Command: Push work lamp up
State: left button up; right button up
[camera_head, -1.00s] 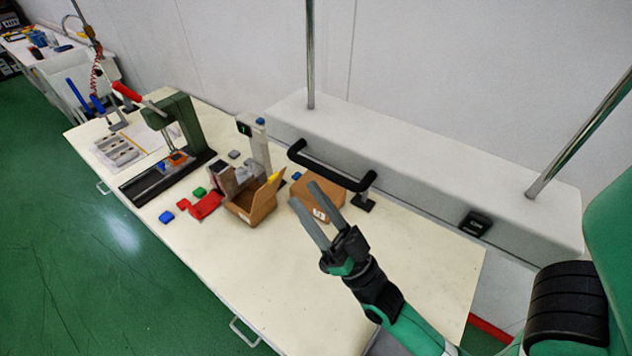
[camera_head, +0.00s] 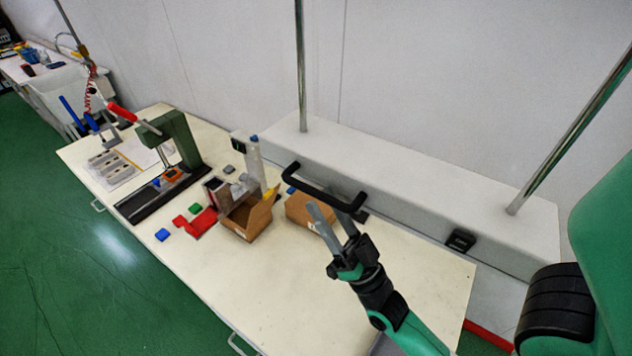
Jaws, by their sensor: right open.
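A black bar-shaped fixture (camera_head: 322,190) stands at the back of the table, in front of the long white box. I take it to be the work lamp, though its lamp face is not visible. The bar runs from upper left to lower right, with bent ends. My right gripper (camera_head: 328,213) is open and empty, its grey fingers pointing up and left. My left gripper is not in view.
A closed cardboard box (camera_head: 304,211) sits just left of my right gripper, beside an open carton (camera_head: 247,220). A green press (camera_head: 180,140) and small coloured blocks stand further left.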

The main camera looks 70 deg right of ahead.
aim_at(320, 198)
jog(key=x, duration=0.3)
jog(key=shift+w+r+p, duration=0.1)
jog(key=shift+p, duration=0.2)
grip_shut()
dwell(1.2)
